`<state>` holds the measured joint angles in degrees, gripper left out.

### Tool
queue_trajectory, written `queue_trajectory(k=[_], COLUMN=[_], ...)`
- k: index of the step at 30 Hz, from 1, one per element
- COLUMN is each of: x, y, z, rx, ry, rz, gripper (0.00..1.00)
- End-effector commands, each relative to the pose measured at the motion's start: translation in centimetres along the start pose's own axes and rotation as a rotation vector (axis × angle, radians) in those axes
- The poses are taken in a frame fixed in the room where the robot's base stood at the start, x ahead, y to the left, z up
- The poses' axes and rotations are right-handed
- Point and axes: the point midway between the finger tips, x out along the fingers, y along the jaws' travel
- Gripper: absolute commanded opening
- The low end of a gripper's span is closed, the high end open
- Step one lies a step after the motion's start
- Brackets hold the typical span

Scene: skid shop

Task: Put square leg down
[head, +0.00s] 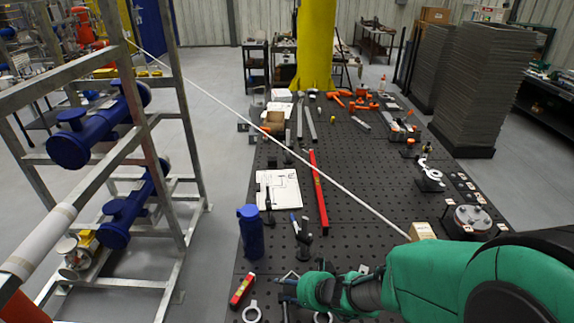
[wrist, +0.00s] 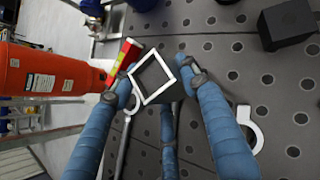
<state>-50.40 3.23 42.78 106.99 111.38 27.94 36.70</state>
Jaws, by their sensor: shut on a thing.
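In the wrist view, the square leg (wrist: 137,89) is a hollow square tube seen end-on, with a pale rim and dark inside. My gripper (wrist: 158,80) is shut on it, with blue fingers pressed against its left and right sides and a third finger below. The leg is turned so a corner points up. In the head view, my gripper (head: 292,281) is low over the near left part of the black perforated table (head: 345,240). The leg is hard to make out there, and I cannot tell whether its far end touches the table.
A red and yellow level (head: 243,290) and a ring-ended wrench (head: 251,314) lie near the table's left edge. A blue bottle (head: 250,232), a drawing sheet (head: 279,190) and a long red bar (head: 318,192) are beyond. The table right of the bar is mostly clear.

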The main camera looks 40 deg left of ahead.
Motion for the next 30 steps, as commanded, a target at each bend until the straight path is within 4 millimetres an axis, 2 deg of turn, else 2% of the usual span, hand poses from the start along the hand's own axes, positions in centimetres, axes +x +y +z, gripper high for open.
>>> queue_trajectory(k=[17, 30], x=[0.7, 4.4], y=[-0.5, -3.3], z=[0.7, 3.6], rx=[-0.002, -0.001], ry=[-0.002, -0.001], rz=[0.0, 0.0], gripper=[0.14, 0.14])
